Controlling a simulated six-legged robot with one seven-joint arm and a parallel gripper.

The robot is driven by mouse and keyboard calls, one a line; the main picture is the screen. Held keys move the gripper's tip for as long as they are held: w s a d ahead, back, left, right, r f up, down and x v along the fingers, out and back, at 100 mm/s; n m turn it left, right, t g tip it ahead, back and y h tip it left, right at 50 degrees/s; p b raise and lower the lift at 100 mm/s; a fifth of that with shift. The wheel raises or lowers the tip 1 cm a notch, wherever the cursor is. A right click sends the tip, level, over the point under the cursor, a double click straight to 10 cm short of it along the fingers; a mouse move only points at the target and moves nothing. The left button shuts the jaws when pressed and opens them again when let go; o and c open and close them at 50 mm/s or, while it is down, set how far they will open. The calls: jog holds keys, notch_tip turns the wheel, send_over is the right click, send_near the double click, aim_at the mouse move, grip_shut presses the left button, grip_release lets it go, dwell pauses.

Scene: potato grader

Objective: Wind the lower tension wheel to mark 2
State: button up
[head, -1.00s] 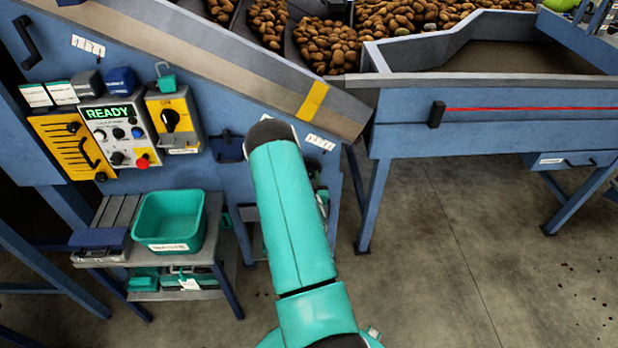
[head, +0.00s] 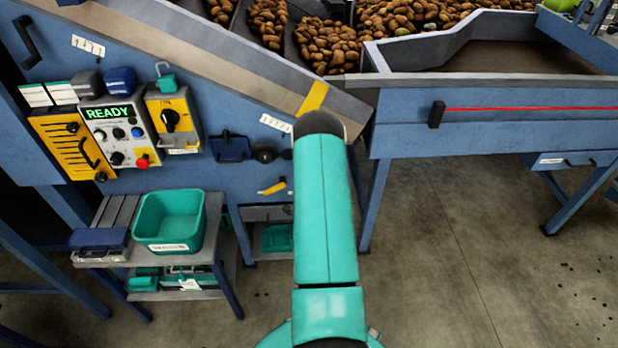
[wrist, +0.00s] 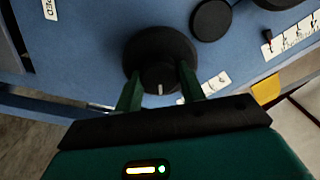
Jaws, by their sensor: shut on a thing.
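In the wrist view, a round black wheel (wrist: 148,45) sits on the blue panel, with a smaller hub at its centre bearing a short white line. My gripper (wrist: 160,78) has its two green fingers on either side of that hub and is shut on it. A second black wheel (wrist: 211,20) lies up and right of it. A white scale strip (wrist: 292,36) with a red pointer is at the right edge. A small label (wrist: 205,88) lies beside the held wheel; its marks are unreadable. In the head view, my arm hides the gripper and held wheel.
In the head view, a control box (head: 120,135) reads READY, beside a yellow switch box (head: 172,122). A teal bin (head: 170,222) stands on a small bench below. A yellow-handled lever (head: 272,187) is just left of my arm. Floor to the right is open.

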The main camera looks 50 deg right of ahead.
jog(key=shift+a+m, duration=0.1)
jog(key=shift+m, duration=1.5)
jog(key=o, duration=1)
jog(key=shift+s, duration=0.1)
jog(key=v, duration=1.3)
jog(key=shift+s+a, duration=0.2)
jog(key=shift+a, duration=0.05)
